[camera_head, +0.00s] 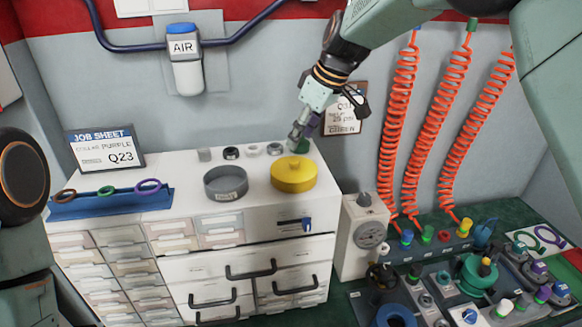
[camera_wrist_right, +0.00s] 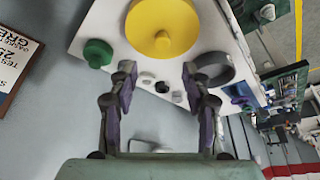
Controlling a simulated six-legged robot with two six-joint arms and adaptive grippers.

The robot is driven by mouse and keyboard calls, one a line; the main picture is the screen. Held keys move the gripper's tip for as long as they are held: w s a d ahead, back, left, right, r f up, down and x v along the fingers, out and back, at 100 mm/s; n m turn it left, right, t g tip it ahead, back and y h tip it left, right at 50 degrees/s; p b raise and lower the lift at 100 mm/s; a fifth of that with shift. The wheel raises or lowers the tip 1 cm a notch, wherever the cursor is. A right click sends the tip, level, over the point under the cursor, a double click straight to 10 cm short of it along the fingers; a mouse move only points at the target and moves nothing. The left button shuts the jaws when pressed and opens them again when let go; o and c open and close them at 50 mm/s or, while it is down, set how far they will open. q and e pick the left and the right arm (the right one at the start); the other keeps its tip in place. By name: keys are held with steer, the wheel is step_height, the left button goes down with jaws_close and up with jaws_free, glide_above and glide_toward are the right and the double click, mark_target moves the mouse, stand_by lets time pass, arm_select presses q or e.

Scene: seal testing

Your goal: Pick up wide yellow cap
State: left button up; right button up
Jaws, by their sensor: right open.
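The wide yellow cap (camera_head: 293,174) is a round disc with a small knob on top. It rests on the right part of the white cabinet top. In the right wrist view the yellow cap (camera_wrist_right: 162,27) lies beyond the fingertips, cut off by the top edge. My right gripper (camera_head: 296,134) is above the back of the cabinet top, behind the cap and apart from it. In the wrist view my right gripper (camera_wrist_right: 157,75) has its two fingers spread with nothing between them. My left gripper is not in view.
A grey round dish (camera_head: 226,184) stands left of the cap. Several small rings and caps line the back, with a green cap (camera_wrist_right: 98,53) near the gripper. A blue rack (camera_head: 110,202) with rings is at left. A gauge box (camera_head: 362,235) stands right of the cabinet.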

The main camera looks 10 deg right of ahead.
mark_target(295, 161)
steer(key=shift+s+a+f, duration=0.15)
steer(key=shift+f, duration=0.25)
steer(key=shift+s+a+f, duration=0.1)
steer(key=shift+s+f, duration=0.05)
steer(key=shift+f, duration=0.2)
steer(key=x, duration=0.3)
steer(key=d+p+x, duration=0.1)
steer(key=shift+w+a+f, duration=0.15)
steer(key=shift+f, duration=0.35)
steer(key=shift+w+a+f, duration=0.15)
steer(key=shift+a+f, duration=0.1)
steer(key=shift+a, duration=0.05)
steer(key=shift+s+r, duration=0.2)
steer(key=shift+s, duration=0.1)
steer(key=shift+s+d, duration=0.1)
steer(key=shift+d, duration=0.05)
steer(key=shift+c, duration=0.8)
steer(key=shift+w+d+f, duration=0.1)
steer(key=shift+w, duration=0.1)
steer(key=c, duration=0.3)
steer(key=shift+w+a+f, duration=0.1)
steer(key=shift+w+a, duration=0.1)
steer(key=c, duration=0.3)
steer(key=shift+s, duration=0.15)
jaws_close()
steer(key=shift+s+d, duration=0.1)
steer(key=shift+d, duration=0.05)
